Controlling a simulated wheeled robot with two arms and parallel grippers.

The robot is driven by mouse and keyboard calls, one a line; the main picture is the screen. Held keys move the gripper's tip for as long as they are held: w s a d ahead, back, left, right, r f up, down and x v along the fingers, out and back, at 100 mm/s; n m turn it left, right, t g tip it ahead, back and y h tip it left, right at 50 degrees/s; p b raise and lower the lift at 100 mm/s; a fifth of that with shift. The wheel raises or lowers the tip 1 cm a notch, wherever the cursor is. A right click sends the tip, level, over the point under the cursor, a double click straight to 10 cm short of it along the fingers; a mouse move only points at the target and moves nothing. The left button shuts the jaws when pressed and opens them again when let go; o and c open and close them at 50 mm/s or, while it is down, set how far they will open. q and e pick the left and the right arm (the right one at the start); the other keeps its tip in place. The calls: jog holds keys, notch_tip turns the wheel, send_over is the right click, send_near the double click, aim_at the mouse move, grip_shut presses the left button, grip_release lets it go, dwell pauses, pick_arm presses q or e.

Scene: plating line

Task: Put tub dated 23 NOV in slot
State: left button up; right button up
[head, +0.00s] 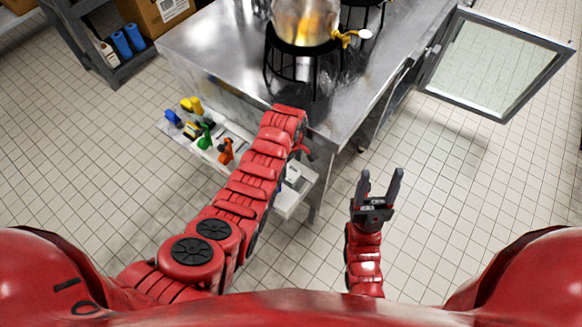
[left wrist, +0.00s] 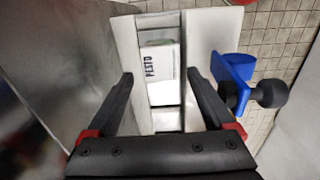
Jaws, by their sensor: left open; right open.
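In the left wrist view, a white tub lid or label marked PESTO (left wrist: 158,62) lies in a narrow white channel (left wrist: 200,40). No date is readable on it, so I cannot tell if it is the 23 NOV tub. In the head view my left arm hides most of that gripper beside the table's front corner. My right gripper (head: 379,184) is open and empty over the floor, right of the table corner.
A steel table (head: 215,40) carries a pot (head: 305,20) on a black stand. A white rail (head: 235,135) along its front holds blue, yellow, green and orange items; a blue one (left wrist: 233,68) is close to my left gripper's right finger. A glass door (head: 497,65) stands open at right.

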aim_at(291, 174)
pick_arm(q)
notch_tip(291, 174, up, 8)
jog(key=b, duration=0.2)
jog(key=shift+f, duration=0.15)
dwell(0.4)
